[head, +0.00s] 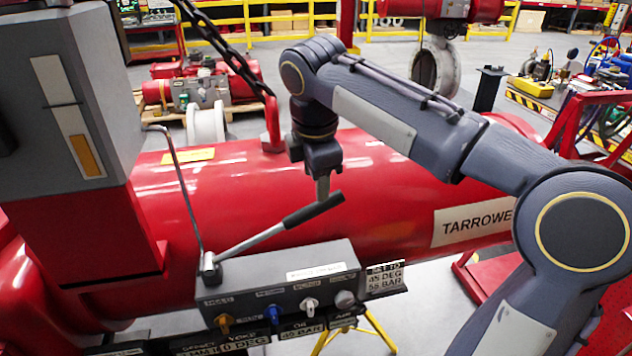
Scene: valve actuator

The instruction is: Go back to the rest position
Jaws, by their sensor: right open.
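My right arm reaches in from the right over the red actuator cylinder (400,190). Its gripper (322,192) points down just above the black-gripped end of a hand lever (313,210). The jaws are open; one finger overlaps the grip in the picture, and I cannot tell whether they touch. The lever slants up to the right from its pivot on a grey control box (285,283). The box carries yellow, blue and white knobs. My left gripper is not in view.
A thin bent rod (180,185) rises from the lever's pivot. A grey and red housing (85,150) stands at left. A chain (225,45) hangs near the top. A red cart (600,125) with tools is at right. A yellow stand (370,325) shows below the box.

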